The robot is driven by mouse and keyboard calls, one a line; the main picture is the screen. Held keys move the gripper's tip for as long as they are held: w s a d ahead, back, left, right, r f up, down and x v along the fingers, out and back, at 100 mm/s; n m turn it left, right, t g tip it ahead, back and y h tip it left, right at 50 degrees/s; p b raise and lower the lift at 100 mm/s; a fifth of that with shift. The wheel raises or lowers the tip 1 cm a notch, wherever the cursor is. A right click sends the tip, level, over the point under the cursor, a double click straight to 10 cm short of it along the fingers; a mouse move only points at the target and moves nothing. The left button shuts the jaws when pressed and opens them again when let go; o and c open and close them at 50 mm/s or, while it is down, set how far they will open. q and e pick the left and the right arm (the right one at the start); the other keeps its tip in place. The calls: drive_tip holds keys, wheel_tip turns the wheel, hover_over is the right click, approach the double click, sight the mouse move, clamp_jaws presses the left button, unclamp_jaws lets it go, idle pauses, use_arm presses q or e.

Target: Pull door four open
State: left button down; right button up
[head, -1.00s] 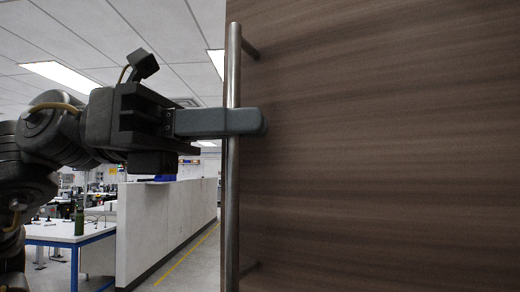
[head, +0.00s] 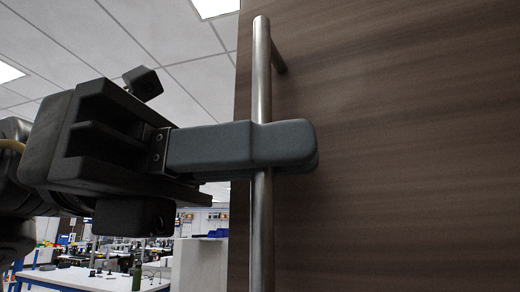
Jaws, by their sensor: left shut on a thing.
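A dark brown wood-grain door (head: 410,150) fills the right side of the head view. A long upright metal bar handle (head: 262,70) stands off its face near the door's left edge. My left gripper (head: 290,146) comes in from the left, and its grey fingers are shut around the handle's bar. The fingers hide a short length of the bar. The handle's lower end is out of view. I see no number on the door. My right gripper is not in view.
Left of the door is an open room with a low white partition (head: 203,265) and a white table (head: 90,280) with a green bottle (head: 137,274). More benches with equipment stand farther back.

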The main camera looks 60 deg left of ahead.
use_arm(q)
drive_tip(key=c, duration=1.9)
unclamp_jaws()
drive_tip(key=shift+c, duration=0.2)
drive_tip(key=shift+o, duration=0.3)
drive_tip(key=shift+s, duration=0.1)
drive_tip(key=v, duration=1)
drive_tip(key=shift+s+a, duration=0.2)
drive_tip(key=shift+a, duration=0.05)
drive_tip(key=shift+r, duration=0.1)
